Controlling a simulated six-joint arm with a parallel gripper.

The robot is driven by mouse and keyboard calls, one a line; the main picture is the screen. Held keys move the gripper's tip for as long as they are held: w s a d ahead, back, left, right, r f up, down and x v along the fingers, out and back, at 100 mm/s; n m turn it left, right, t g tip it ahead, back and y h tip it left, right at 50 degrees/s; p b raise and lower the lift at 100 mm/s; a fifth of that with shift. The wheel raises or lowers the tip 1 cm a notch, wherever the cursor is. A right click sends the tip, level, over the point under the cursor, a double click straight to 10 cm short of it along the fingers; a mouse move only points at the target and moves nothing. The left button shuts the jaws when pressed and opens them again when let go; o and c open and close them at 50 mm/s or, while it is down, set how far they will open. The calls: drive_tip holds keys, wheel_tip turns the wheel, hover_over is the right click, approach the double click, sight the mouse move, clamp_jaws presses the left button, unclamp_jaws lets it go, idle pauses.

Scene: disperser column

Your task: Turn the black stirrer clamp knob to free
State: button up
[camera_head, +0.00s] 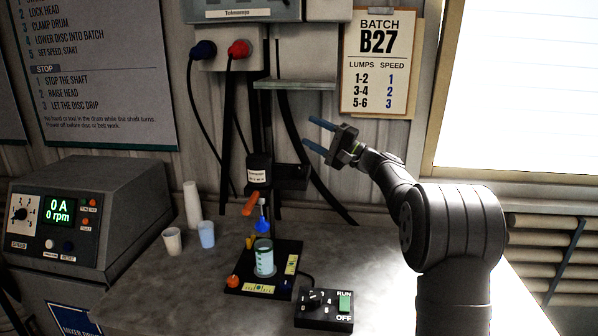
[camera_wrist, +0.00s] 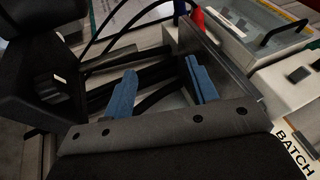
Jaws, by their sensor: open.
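The disperser stand has dark upright posts, and a black stirrer head (camera_head: 259,172) with a white label is fixed on them. A black block (camera_head: 291,178) juts out just right of the head. I cannot clearly single out the clamp knob or read its setting. My gripper (camera_head: 318,135) is open and empty, up and to the right of the stirrer head, with its blue fingers pointing left. In the wrist view, my gripper (camera_wrist: 161,72) has its blue fingers spread, with dark bars beyond them and nothing between them. A large black block (camera_wrist: 45,75) fills the left of that view.
An orange lever (camera_head: 250,203) and blue stirrer part sit above a glass beaker (camera_head: 264,258) on the black base. A RUN/OFF switch box (camera_head: 323,311) stands in front. Cups and a control unit (camera_head: 90,215) are left. Cables hang behind; a shelf (camera_head: 293,84) is above.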

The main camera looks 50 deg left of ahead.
drive_tip(key=s+d+f+m+t, duration=0.3)
drive_tip(key=d+m+t, duration=0.45)
drive_tip(key=m, duration=0.85)
drive_tip(key=m+t+h, duration=0.2)
drive_tip(key=m+t, duration=0.3)
drive_tip(key=m, duration=0.5)
approach(302, 173)
drive_tip(key=a, duration=0.4)
drive_tip(key=w+a, duration=0.1)
drive_tip(key=a, duration=0.3)
drive_tip(key=w+a, duration=0.1)
drive_tip(key=a, duration=0.2)
drive_tip(key=shift+a, duration=0.4)
drive_tip(key=c, duration=1)
